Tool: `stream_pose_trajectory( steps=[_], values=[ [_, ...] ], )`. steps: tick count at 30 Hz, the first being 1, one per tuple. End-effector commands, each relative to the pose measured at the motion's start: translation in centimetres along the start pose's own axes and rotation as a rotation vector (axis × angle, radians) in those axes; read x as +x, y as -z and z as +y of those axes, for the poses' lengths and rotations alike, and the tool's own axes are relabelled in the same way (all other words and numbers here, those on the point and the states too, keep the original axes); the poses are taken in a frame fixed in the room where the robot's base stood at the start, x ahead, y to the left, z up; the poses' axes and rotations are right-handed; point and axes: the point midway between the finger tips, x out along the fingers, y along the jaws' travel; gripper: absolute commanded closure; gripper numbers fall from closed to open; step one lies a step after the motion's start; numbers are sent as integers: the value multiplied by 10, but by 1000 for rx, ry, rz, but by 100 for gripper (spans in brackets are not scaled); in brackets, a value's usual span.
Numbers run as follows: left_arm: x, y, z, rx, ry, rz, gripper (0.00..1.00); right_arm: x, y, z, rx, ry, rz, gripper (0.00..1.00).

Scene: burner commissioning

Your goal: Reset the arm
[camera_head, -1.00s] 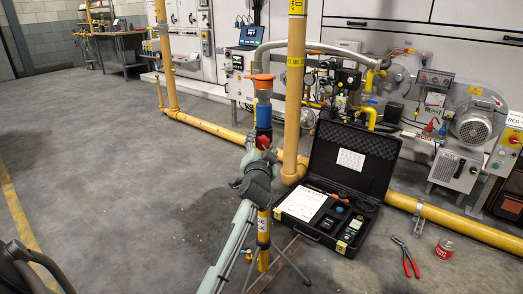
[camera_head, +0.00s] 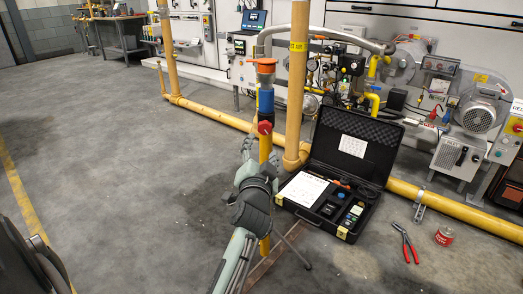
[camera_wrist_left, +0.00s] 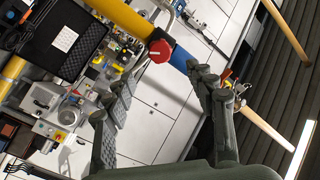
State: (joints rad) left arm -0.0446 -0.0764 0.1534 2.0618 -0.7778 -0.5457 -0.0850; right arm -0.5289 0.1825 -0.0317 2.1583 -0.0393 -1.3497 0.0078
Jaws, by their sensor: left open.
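My left gripper (camera_head: 247,152) is open and empty, just below and left of a red knob (camera_head: 264,127) in the head view. Nothing is between the fingers. My right gripper is out of view.
An open black case (camera_head: 366,122) lies on the floor right of the stand. Red-handled pliers (camera_head: 405,243) and a red tin (camera_head: 445,235) lie nearby. A yellow floor pipe (camera_head: 455,221) runs along the burner rig.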

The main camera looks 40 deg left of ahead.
Motion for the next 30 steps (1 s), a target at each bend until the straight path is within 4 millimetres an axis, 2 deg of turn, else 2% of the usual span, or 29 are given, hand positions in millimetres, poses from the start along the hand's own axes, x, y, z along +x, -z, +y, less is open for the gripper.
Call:
stream_pose_trajectory(
  steps=[8,11,14,16,20,24,27,30],
  values=[
    [0,0,0,0,0,0,44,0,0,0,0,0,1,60],
    [-2,-8,6,-5,-20,-18,44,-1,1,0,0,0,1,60],
    [-11,-35,28,-21,-90,-86,44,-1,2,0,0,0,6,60],
    [-26,-66,52,-40,-171,-169,44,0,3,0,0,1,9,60],
    [-73,-136,103,-72,-356,-370,44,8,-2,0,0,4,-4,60],
    [-142,-203,146,-84,-543,-594,44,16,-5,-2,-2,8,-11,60],
    [-194,-241,166,-79,-657,-739,44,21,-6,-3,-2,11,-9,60],
    [-237,-267,176,-71,-743,-853,44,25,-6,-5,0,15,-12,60]
  ],
)
